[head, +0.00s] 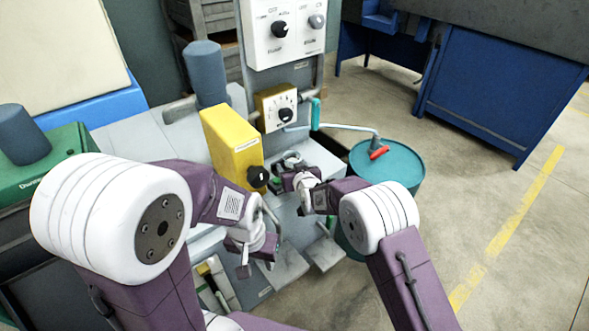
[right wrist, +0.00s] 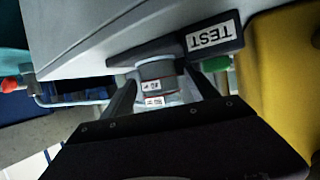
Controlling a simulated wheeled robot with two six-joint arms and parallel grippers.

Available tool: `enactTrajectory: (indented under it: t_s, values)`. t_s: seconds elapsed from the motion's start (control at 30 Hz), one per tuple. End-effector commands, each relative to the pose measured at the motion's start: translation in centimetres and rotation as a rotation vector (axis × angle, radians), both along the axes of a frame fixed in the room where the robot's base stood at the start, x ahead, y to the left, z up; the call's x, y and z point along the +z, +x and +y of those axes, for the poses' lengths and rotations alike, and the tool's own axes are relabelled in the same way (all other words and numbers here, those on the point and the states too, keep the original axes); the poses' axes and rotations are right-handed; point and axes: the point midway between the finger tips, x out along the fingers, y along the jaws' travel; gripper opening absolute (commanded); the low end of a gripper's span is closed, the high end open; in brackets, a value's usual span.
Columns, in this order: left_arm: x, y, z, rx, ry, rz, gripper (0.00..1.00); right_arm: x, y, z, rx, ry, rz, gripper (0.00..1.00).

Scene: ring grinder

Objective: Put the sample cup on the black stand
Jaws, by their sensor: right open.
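The sample cup (right wrist: 155,72), grey with dark red bands and white labels, stands between the two fingers of my right gripper (head: 285,181) in the right wrist view. The fingers are open, one on each side of it. A black stand (right wrist: 172,49) with a white TEST label lies right behind the cup in that view. I cannot tell whether the cup rests on it. In the head view the cup and stand are mostly hidden by my right gripper. My left gripper (head: 258,266) hangs empty, fingers apart, lower in front of the machine.
A yellow box (head: 232,146) with a black knob stands close left of my right gripper. A teal drum (head: 395,163) with a red-handled tap stands to the right. A control panel (head: 270,38) rises behind. Blue cabinets (head: 490,95) stand at the back right. The floor at right is clear.

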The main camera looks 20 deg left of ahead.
Motion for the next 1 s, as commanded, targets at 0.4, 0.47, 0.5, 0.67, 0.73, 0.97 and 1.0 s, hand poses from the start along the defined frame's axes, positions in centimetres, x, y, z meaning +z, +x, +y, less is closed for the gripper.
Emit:
enactTrajectory:
  t_s: [0.4, 0.47, 0.5, 0.67, 0.73, 0.97, 1.0]
  values:
    - [1.9, 0.0, 0.0, 0.0, 0.0, 0.0, 0.36, 3.1, -5.3, -2.9, 0.001, -0.001, 0.001, 0.69]
    - [2.2, 0.0, 0.0, 0.0, 0.0, 0.0, 0.36, 3.6, -6.3, -3.5, 0.001, -0.001, 0.001, 0.69]
    - [2.3, 0.0, 0.0, 0.0, 0.0, 0.0, 0.36, 3.9, -7.0, -3.9, 0.001, 0.0, 0.001, 0.69]
    - [2.6, 0.0, 0.0, 0.0, 0.0, 0.0, 0.36, 4.7, -9.0, -5.1, 0.001, 0.0, 0.001, 0.69]
    - [2.7, 0.0, 0.0, 0.0, 0.0, 0.0, 0.36, 4.8, -9.4, -5.3, 0.0, 0.0, 0.0, 0.69]
    - [2.7, 0.0, 0.0, 0.0, 0.0, 0.0, 0.36, 4.8, -9.7, -5.5, 0.0, 0.0, 0.0, 0.69]
    - [2.7, 0.0, 0.0, 0.0, 0.0, 0.0, 0.36, 4.8, -9.7, -5.5, 0.0, 0.0, 0.0, 0.69]
